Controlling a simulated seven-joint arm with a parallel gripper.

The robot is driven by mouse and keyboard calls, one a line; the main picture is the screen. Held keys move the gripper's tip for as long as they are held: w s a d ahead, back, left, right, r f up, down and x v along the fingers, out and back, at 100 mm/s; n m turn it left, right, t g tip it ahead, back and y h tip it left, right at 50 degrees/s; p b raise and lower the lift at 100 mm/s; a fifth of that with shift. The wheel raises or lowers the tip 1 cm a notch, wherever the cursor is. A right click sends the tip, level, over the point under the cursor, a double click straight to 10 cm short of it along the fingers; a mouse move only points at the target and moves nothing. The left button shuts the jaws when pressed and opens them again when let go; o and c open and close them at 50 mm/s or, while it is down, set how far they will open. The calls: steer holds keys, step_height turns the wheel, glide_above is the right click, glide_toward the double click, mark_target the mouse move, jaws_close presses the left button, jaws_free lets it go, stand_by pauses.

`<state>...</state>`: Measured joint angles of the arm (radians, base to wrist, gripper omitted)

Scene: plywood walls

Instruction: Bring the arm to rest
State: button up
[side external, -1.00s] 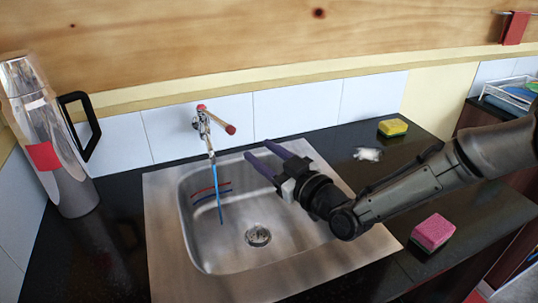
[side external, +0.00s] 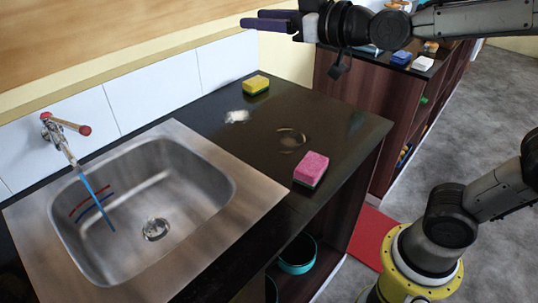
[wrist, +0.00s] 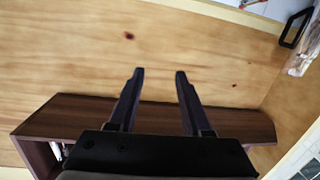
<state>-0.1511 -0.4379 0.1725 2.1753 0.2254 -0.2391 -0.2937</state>
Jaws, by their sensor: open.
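My gripper (side external: 268,21) is at the top of the side external view, high above the dark counter and pointing left. In the wrist view its two dark fingers (wrist: 157,80) stand apart with nothing between them. The fingers face a plywood wall (wrist: 90,55), and a dark brown wooden shelf or cabinet (wrist: 240,125) lies across the view behind them. My gripper touches nothing that I can see.
A steel sink (side external: 205,157) with a running tap (side external: 58,132) is at left. A yellow sponge (side external: 255,85) and a pink sponge (side external: 311,168) lie on the counter (side external: 345,120). A second cabinet (side external: 350,90) stands behind. Open floor (side external: 480,110) is at right.

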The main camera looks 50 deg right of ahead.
steer(key=s+d+f+m+g+h, duration=0.1)
steer(key=s+d+f+g, duration=0.1)
steer(key=s+f+g, duration=0.3)
steer(key=s+d+f+m+g, duration=0.1)
steer(key=s+d+f+g, duration=0.2)
steer(key=s+f, duration=1.1)
steer(key=s+g, duration=0.3)
steer(key=s, duration=0.1)
steer(key=shift+s+h, duration=0.35)
steer(key=shift+h, duration=0.05)
steer(key=shift+r, duration=0.1)
steer(key=o, duration=0.8)
